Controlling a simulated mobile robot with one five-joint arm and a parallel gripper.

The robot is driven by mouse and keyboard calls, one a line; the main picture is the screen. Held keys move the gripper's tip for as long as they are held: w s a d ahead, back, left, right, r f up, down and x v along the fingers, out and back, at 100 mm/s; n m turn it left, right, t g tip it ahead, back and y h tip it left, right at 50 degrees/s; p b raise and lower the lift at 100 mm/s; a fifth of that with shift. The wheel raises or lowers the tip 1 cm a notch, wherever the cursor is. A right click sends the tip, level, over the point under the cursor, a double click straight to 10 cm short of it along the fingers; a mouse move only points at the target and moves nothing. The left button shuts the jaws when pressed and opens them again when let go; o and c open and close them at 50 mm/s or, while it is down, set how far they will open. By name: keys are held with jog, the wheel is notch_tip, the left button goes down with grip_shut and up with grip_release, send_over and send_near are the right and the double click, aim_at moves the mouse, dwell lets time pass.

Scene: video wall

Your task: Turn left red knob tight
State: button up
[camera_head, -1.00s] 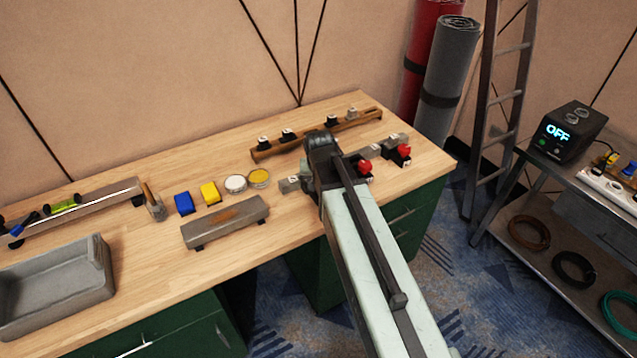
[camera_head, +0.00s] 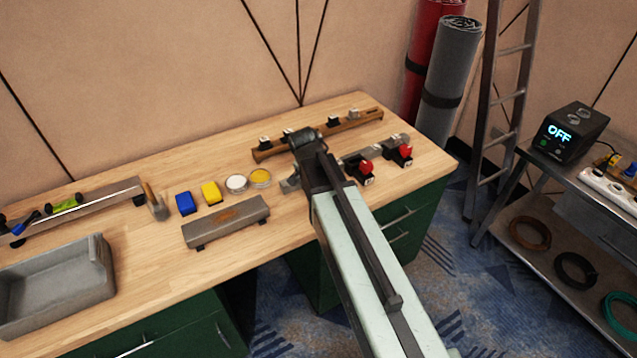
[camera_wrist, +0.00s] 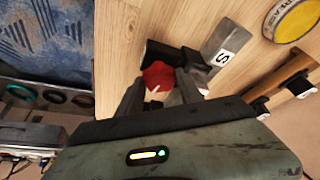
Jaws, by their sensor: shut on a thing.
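In the wrist view the red knob (camera_wrist: 158,76) sits between the two fingers of my gripper (camera_wrist: 160,88), which is shut on it. A black body and a grey block (camera_wrist: 229,42) with a white S label adjoin the knob. In the head view my gripper (camera_head: 303,150) is over the left end of the row of knobs and hides the held knob. Part of a grey block (camera_head: 290,184) shows beside it. Two other red knobs, a middle one (camera_head: 366,167) and a right one (camera_head: 405,150), stand on black bodies to the right, clear of my gripper.
A wooden rail (camera_head: 350,124) with several pegs lies behind the knobs. To the left are a yellow tin (camera_head: 260,177), a white tin (camera_head: 236,183), yellow and blue blocks, a grey bar (camera_head: 225,225) and a grey tray (camera_head: 55,285). The table's front edge is close.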

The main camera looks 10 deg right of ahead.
jog(key=shift+s, duration=0.1)
jog(key=o, duration=1.3)
jog(key=shift+r, duration=0.15)
jog(key=p+v, duration=0.7)
jog(key=shift+s+r, duration=0.15)
jog(key=shift+r, duration=0.05)
